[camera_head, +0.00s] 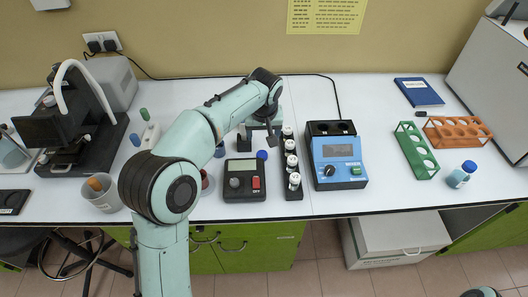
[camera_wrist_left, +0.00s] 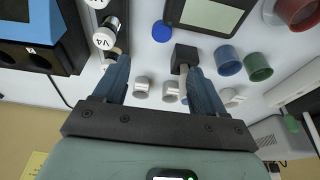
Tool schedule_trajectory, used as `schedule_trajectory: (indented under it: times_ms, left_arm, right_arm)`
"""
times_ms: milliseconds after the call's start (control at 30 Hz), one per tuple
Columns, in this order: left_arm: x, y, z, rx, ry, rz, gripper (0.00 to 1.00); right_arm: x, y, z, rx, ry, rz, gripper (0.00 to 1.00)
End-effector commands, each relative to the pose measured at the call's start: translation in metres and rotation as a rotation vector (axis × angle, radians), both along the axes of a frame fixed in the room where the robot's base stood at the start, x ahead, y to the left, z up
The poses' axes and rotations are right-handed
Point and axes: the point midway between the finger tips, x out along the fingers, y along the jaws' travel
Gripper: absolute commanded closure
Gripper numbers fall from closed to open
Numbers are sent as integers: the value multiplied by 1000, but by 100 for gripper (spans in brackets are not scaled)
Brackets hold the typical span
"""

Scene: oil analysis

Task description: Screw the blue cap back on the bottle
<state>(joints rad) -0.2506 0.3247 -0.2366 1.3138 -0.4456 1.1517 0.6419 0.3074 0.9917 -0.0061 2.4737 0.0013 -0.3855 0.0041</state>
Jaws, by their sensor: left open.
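A round blue cap (camera_head: 262,155) lies on the white table between the grey meter and the vial rack. It also shows in the left wrist view (camera_wrist_left: 161,31), apart from the fingers. My left gripper (camera_head: 261,137) is open and points down just behind the cap. In the left wrist view (camera_wrist_left: 158,70), nothing is held between its fingers. Two small whitish cylinders (camera_wrist_left: 141,87) (camera_wrist_left: 171,90) show between the fingers; I cannot tell if either is the bottle. A small bottle (camera_head: 458,179) at the far right has a blue top on it. My right gripper is not seen.
The grey meter (camera_head: 245,182) and black vial rack (camera_head: 293,187) stand close by. A blue instrument (camera_head: 337,164) stands right of the rack. A black block (camera_wrist_left: 185,58) is near one finger. Green (camera_head: 414,152) and orange (camera_head: 455,132) racks stand farther right.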

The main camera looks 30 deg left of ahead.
Motion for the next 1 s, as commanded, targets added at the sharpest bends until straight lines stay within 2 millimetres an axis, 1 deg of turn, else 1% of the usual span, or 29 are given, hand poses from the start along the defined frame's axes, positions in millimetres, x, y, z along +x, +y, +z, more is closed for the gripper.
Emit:
schedule_trajectory:
  times_ms: [67,167,400,500,567,700,1000]
  left_arm:
    - [0,0,-1,0,0,0,29]
    - [2,1,-8,1,3,1,29]
    - [11,7,-53,1,6,0,29]
    - [15,10,-67,1,3,1,29]
    - [16,11,-73,1,3,1,29]
    - [18,11,-79,-1,-1,0,29]
    - [18,12,-81,0,0,0,29]
  right_arm:
    - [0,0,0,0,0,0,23]
    - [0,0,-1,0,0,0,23]
    - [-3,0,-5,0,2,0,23]
    - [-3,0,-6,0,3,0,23]
    - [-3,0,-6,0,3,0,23]
    - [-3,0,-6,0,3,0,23]
    - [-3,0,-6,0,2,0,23]
